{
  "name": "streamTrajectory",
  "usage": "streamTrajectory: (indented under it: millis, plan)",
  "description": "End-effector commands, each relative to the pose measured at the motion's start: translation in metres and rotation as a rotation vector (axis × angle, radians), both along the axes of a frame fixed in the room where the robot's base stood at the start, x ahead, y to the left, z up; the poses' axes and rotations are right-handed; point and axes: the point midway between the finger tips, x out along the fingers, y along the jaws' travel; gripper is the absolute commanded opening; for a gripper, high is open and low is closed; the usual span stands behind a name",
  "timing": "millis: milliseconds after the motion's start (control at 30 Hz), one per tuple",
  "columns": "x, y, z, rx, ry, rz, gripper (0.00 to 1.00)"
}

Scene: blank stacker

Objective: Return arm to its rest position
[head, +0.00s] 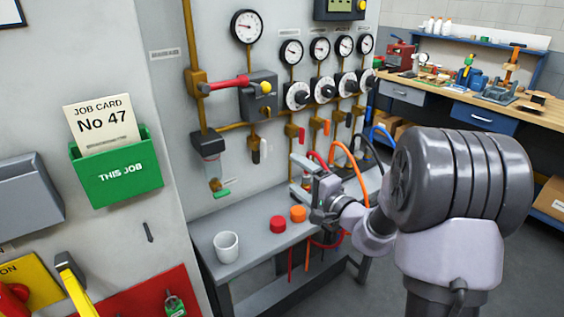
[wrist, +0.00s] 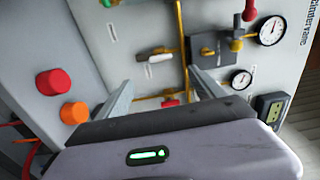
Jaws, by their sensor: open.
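My arm reaches in from the right in the head view. My gripper (head: 312,182) is above the right part of the grey shelf, close to the panel with gauges and pipes. In the wrist view my gripper (wrist: 160,95) shows two fingers spread apart with nothing between them. Behind them are the panel's pipes and valves. Part of the gripper's hold area is small in the head view.
A white cup (head: 226,246), a red cap (head: 278,223) and an orange cap (head: 298,214) are on the shelf (head: 250,280). Hoses, including an orange hose (head: 352,165), hang near my gripper. A workbench (head: 480,108) stands at the back right.

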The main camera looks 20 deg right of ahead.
Motion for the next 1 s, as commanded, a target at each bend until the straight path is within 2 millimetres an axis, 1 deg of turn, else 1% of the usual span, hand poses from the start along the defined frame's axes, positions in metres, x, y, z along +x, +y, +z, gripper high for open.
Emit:
streamTrajectory:
  millis: [67, 133, 167, 200, 267, 300, 367, 400, 433, 467, 500, 533, 600, 700, 767, 833, 1000]
  plan:
    - [-0.002, 0.005, 0.003, -0.002, 0.002, 0.016, 0.78]
    - [-0.012, 0.030, 0.015, -0.009, 0.017, 0.092, 0.78]
    - [-0.022, 0.048, 0.022, -0.014, 0.033, 0.146, 0.78]
    - [-0.039, 0.077, 0.033, -0.031, 0.064, 0.236, 0.78]
    - [-0.080, 0.124, 0.046, -0.082, 0.136, 0.392, 0.78]
    - [-0.113, 0.153, 0.049, -0.135, 0.200, 0.491, 0.78]
    - [-0.170, 0.184, 0.047, -0.250, 0.313, 0.613, 0.78]
    - [-0.211, 0.195, 0.040, -0.354, 0.394, 0.670, 0.78]
    - [-0.241, 0.197, 0.033, -0.445, 0.455, 0.692, 0.78]
    - [-0.267, 0.193, 0.025, -0.538, 0.509, 0.695, 0.78]
    - [-0.295, 0.182, 0.016, -0.655, 0.566, 0.675, 0.78]
    - [-0.310, 0.172, 0.012, -0.734, 0.596, 0.645, 0.78]
    - [-0.334, 0.146, 0.005, -0.884, 0.633, 0.559, 0.78]
    - [-0.347, 0.119, 0.005, -1.010, 0.639, 0.450, 0.78]
    - [-0.350, 0.110, 0.006, -1.042, 0.637, 0.413, 0.78]
    - [-0.350, 0.106, 0.006, -1.056, 0.638, 0.396, 0.78]
    - [-0.350, 0.106, 0.006, -1.054, 0.640, 0.396, 0.78]
